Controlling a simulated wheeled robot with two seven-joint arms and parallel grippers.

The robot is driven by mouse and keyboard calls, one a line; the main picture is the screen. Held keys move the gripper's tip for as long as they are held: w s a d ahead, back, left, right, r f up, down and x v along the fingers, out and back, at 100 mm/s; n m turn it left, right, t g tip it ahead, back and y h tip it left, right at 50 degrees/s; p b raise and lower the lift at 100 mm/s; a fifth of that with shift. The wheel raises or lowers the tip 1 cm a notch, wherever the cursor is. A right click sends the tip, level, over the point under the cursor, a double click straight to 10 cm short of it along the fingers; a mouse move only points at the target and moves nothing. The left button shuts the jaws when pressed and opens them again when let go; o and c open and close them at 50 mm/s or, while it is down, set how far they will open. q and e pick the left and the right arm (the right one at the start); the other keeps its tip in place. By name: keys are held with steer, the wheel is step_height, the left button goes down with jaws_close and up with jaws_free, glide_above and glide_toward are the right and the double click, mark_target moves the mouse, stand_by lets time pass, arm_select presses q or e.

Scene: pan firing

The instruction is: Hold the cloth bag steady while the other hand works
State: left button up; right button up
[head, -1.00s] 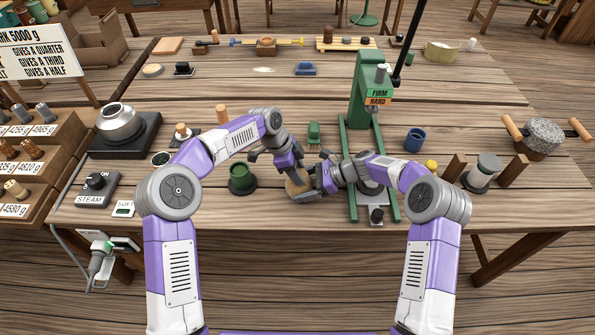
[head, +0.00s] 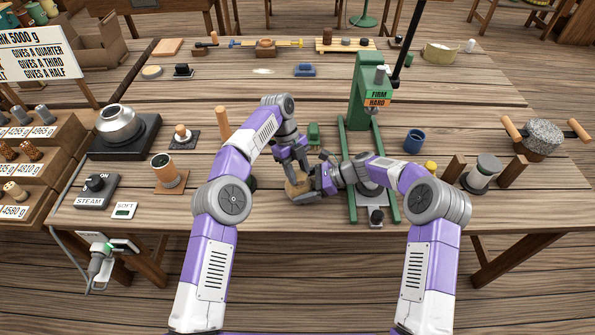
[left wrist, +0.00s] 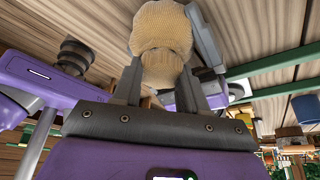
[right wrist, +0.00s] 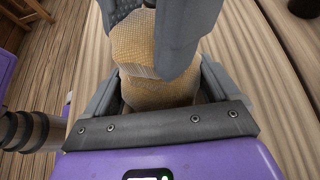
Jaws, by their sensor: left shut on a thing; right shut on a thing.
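The tan woven cloth bag (head: 299,187) is in front of me near the table's front edge, left of the green press (head: 366,105). My left gripper (head: 292,172) is shut on the bag from above; in the left wrist view the bag (left wrist: 162,40) bulges beyond the fingers. My right gripper (head: 315,183) is shut on the bag from the right. In the right wrist view the bag's cloth (right wrist: 155,75) sits between the right fingers, with grey left fingers across its upper part. Its far side is hidden.
A green cup is mostly hidden behind my left arm. A green brush-like piece (head: 314,134) lies behind the grippers. A blue mug (head: 414,140) stands right of the press. A wooden-based cup (head: 167,172) and steam switch box (head: 97,190) are at left.

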arm_select(q)
steer(key=shift+m, duration=0.3)
stand_by(0.4)
steer(key=o, duration=1.1)
